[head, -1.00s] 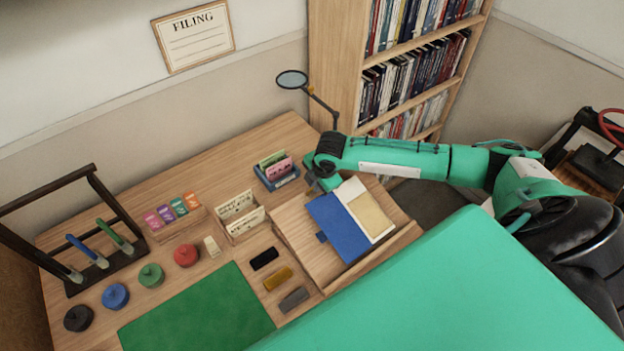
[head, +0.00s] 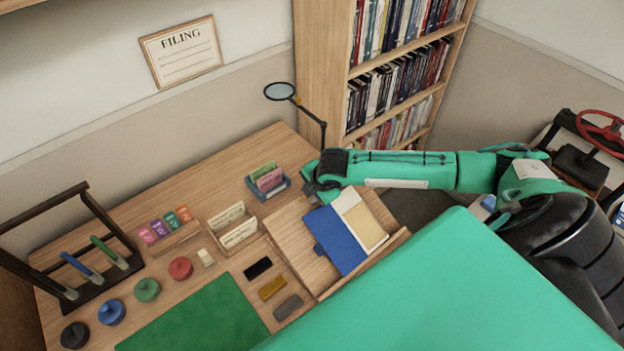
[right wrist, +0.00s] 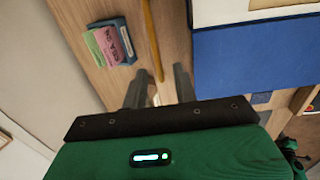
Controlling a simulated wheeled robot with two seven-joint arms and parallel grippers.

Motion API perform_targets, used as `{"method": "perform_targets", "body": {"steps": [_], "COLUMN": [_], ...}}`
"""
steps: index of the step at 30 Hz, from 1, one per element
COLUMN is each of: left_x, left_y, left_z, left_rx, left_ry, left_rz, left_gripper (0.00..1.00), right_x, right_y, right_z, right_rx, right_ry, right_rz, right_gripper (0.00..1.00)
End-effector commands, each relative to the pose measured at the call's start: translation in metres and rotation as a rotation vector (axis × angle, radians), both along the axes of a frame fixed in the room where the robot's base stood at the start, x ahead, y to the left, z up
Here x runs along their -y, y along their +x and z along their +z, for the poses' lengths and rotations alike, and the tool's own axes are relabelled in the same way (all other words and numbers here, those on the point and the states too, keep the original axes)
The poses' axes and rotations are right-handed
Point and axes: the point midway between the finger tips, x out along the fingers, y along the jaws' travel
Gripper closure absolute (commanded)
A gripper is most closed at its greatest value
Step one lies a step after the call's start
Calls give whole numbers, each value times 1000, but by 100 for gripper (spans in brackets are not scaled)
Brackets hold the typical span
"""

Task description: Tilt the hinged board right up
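The hinged board (head: 287,236) is a wooden slope at the right end of the desk, tilted at a low angle. An open blue and cream folder or book (head: 341,238) lies on it. My right gripper (head: 318,193) is at the board's far edge, beside the folder's top corner. In the right wrist view its two fingers (right wrist: 159,88) are apart, with the board's edge strip (right wrist: 152,42) running between them. No object is clearly held; contact with the board cannot be told. My left gripper is not in view.
A blue card holder (head: 268,187) stands close to the left of my right gripper. A magnifier on an arm (head: 280,91) rises behind it. A wooden letter box (head: 236,237), several small blocks and a green mat (head: 200,318) lie left of the board. A bookcase (head: 325,60) stands behind.

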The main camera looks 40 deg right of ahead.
Motion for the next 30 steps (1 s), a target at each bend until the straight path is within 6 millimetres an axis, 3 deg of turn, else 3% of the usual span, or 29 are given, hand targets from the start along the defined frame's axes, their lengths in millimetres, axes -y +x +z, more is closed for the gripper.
{"method": "perform_targets", "body": {"steps": [7,21,30], "left_x": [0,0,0], "left_y": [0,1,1], "left_z": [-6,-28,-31], "left_rx": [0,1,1], "left_ry": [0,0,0], "left_rz": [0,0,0], "left_gripper": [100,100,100], "right_x": [1,5,5], "right_y": [-7,-49,-60], "right_z": [13,101,125], "right_rx": [0,3,1], "right_ry": [-1,-3,0], "right_rz": [0,1,-1], "right_gripper": [71,71,71]}}
